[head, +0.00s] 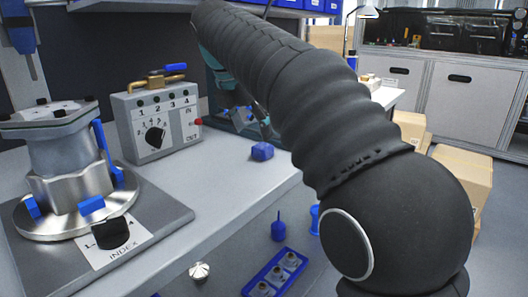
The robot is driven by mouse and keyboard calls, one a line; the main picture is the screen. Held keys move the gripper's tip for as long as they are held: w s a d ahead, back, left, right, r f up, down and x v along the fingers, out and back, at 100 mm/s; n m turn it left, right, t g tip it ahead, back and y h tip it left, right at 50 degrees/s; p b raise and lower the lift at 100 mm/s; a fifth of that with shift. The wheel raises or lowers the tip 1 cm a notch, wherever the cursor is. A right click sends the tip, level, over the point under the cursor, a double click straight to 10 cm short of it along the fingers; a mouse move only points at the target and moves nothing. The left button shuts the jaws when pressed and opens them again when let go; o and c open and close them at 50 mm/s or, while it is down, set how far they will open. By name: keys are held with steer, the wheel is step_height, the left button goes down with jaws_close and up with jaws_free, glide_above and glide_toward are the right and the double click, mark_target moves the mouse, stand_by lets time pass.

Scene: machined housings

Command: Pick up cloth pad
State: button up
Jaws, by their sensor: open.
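A small blue folded-looking lump (262,151), which looks like the cloth pad, lies on the grey bench top in the middle of the head view, near the bench's front edge. My gripper (265,128) shows only in part behind my dark sleeved arm. Its visible tip is just above and behind the blue lump. It is open, and nothing shows between its fingers. Whether it touches the lump cannot be told.
A grey control box (155,122) with a dial and a brass-and-blue valve stands left of the pad. A machined housing (65,155) sits on a round index plate at the left. A blue tray (275,274) with metal parts is lower down. Cardboard boxes (465,180) stand right.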

mark_target(262, 146)
steer(key=shift+d+b+x, duration=0.2)
steer(key=shift+b+x, duration=0.1)
steer(key=shift+x, duration=1.1)
steer(key=shift+d+b+x, duration=0.25)
steer(key=shift+x, duration=1.1)
steer(key=shift+r, duration=0.1)
steer(key=c, duration=1.1)
